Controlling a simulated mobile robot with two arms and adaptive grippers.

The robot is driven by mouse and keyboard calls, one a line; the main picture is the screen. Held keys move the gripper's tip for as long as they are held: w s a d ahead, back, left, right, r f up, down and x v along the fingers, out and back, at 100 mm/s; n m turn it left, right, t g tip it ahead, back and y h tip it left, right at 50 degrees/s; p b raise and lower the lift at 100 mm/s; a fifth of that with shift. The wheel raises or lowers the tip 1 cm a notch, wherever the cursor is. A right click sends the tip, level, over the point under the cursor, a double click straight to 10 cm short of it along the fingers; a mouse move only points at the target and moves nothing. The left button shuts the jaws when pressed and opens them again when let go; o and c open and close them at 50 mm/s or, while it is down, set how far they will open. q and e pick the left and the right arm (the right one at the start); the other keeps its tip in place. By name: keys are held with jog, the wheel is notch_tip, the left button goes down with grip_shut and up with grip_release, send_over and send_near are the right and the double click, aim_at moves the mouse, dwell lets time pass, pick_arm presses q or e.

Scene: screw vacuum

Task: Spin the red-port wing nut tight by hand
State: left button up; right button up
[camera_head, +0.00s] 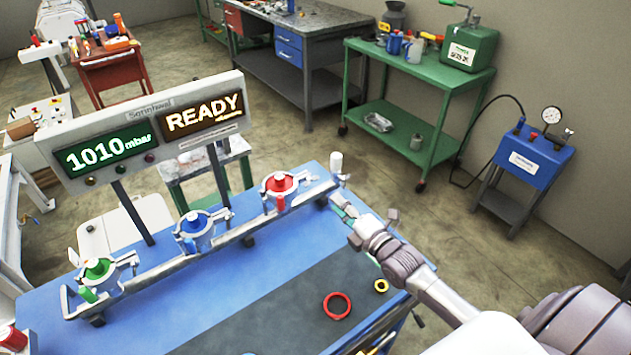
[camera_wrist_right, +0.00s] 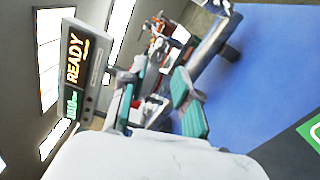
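The red port (camera_head: 280,186) is the rightmost of three ports on a grey rail at the back of the blue bench. It has a red cap, a metal clamp around it and a red handle-like part (camera_head: 281,203) at its front. I cannot clearly make out the wing nut. In the right wrist view, red parts (camera_wrist_right: 180,34) show small beyond the fingers. My right gripper (camera_head: 350,212) is to the right of the red port, near the rail's right end, apart from it. Its teal-padded fingers (camera_wrist_right: 157,106) are spread with nothing held between them. My left gripper is not in view.
The blue port (camera_head: 194,226) and green port (camera_head: 97,270) stand left along the rail. A display panel (camera_head: 150,130) reading READY rises behind. A white cylinder (camera_head: 336,162) stands at the rail's right end.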

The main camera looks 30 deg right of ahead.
aim_at(311, 181)
jog(key=w+a, duration=0.1)
jog(key=w, duration=0.9)
jog(key=shift+a+f+p, duration=0.15)
jog(key=shift+a+p, duration=0.1)
jog(key=shift+p, duration=0.15)
jog(key=shift+c, duration=0.3)
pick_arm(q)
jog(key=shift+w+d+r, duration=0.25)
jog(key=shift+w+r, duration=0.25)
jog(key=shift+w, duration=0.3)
pick_arm(e)
grip_shut()
